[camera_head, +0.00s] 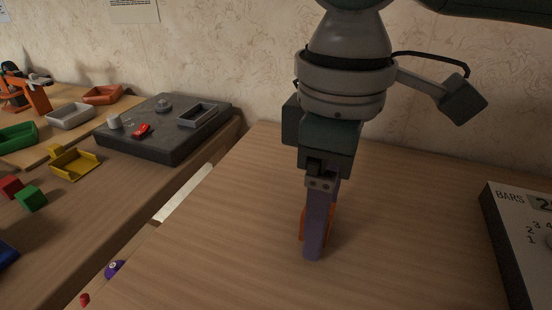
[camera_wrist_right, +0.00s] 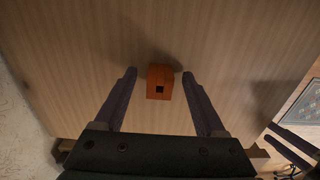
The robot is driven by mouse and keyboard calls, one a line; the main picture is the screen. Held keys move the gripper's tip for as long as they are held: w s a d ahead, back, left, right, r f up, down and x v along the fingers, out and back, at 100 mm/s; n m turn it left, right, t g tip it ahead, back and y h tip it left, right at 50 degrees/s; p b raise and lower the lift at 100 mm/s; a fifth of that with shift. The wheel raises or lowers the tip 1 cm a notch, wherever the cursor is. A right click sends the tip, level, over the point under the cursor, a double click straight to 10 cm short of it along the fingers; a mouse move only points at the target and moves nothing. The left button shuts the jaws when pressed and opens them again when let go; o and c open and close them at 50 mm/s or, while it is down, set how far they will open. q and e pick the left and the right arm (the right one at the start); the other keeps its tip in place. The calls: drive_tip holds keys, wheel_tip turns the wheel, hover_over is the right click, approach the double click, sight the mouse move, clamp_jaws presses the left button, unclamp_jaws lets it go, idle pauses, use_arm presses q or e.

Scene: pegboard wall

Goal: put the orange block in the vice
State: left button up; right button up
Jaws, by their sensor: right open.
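The right gripper is open. An orange and grey device that looks like the vice (camera_head: 36,92) stands at the far left, partly cut off.
A dark panel (camera_head: 150,148) with a red switch and knobs stands on the left bench. Several coloured trays, including a yellow one (camera_head: 75,166), and small cubes lie nearby. A gap separates the benches. A board marked BARS (camera_head: 520,235) is at right.

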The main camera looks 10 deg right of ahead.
clamp_jaws()
idle(0.4)
